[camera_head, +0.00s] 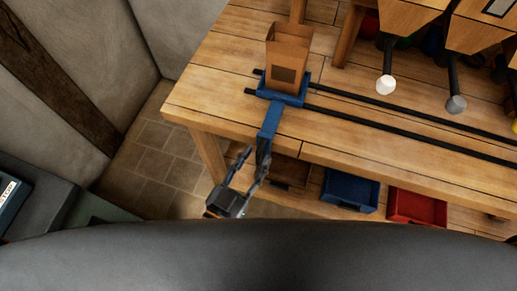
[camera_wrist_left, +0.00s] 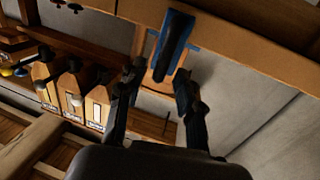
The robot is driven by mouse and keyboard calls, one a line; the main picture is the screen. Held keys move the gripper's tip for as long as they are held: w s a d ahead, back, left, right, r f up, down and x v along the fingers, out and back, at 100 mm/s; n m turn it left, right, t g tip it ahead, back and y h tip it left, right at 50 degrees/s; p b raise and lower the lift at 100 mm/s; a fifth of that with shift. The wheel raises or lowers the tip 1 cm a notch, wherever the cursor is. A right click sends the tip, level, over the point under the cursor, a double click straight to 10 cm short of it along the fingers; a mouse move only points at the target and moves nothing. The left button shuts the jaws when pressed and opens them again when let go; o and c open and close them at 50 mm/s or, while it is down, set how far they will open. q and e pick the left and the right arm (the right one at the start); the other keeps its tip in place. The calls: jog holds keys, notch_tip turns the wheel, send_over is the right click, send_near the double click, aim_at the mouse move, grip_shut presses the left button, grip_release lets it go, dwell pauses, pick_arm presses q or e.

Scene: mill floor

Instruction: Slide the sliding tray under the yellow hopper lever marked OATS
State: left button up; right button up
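The sliding tray (camera_head: 296,99) is blue and sits at the left end of two black rails, carrying an open brown box (camera_head: 288,58). Its blue handle (camera_head: 270,122) with a dark end sticks out past the table's front edge. My left gripper (camera_head: 256,163) is open at the handle's dark end. In the left wrist view, the open fingers (camera_wrist_left: 160,72) stand apart, with the handle (camera_wrist_left: 174,38) just beyond and between their tips; contact is unclear. A yellow lever knob (camera_head: 515,127) is partly cut off at the right edge; no OATS marking is readable. My right gripper is not in view.
Wooden hoppers (camera_head: 398,16) hang above the rails, with a white lever knob (camera_head: 386,85) and a grey one (camera_head: 457,104). The rails (camera_head: 400,112) look clear to the right of the tray. Blue (camera_head: 350,190) and red (camera_head: 416,207) bins stand below the tabletop.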

pick_arm(q)
jog(key=shift+x, duration=1.2)
grip_shut()
